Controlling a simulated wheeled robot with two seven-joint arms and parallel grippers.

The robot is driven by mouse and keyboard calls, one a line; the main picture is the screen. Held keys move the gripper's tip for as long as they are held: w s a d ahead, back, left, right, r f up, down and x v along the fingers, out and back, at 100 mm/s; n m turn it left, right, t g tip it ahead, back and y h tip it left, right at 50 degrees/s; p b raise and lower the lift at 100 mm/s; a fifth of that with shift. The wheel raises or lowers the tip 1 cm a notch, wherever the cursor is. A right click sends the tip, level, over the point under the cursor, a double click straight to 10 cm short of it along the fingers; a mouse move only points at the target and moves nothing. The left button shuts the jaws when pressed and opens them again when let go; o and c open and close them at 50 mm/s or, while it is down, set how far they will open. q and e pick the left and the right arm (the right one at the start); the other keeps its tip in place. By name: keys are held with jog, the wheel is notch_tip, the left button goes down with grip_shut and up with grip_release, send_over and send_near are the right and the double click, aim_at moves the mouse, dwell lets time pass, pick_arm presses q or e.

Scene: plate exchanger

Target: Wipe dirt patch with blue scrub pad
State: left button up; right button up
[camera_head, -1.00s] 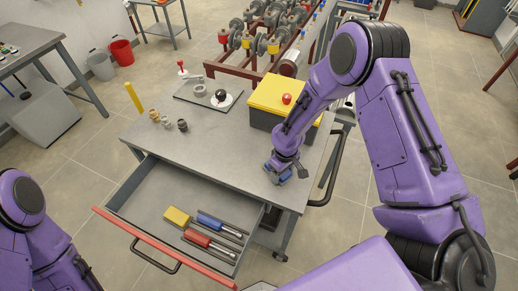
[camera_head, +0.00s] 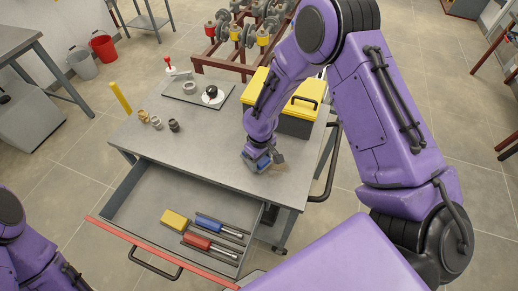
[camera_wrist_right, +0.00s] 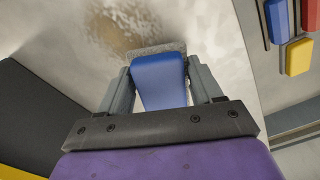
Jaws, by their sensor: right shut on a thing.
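My right gripper (camera_head: 257,160) is low over the cart top and shut on the blue scrub pad (camera_head: 263,163). The right wrist view shows the pad's blue body (camera_wrist_right: 158,82) between both fingers, with a grey scrub edge at its far end. The brown dirt patch (camera_head: 280,164) lies on the cart top just right of the pad in the head view. In the right wrist view the dirt (camera_wrist_right: 122,28) is a blotchy smear just beyond the pad's edge. The pad appears to be at the surface; contact is hard to confirm. My left gripper is out of view.
A yellow-lidded toolbox (camera_head: 300,105) stands behind my right gripper. Small fittings (camera_head: 157,122) and a dark tray (camera_head: 190,95) sit further left. The open drawer (camera_head: 140,205) in front holds a yellow block (camera_head: 174,219), a blue-handled tool (camera_head: 210,223) and a red-handled tool (camera_head: 198,241).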

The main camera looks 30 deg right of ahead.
jog(key=shift+s+r, duration=0.15)
jog(key=shift+r, duration=2.6)
jog(key=shift+f, duration=0.15)
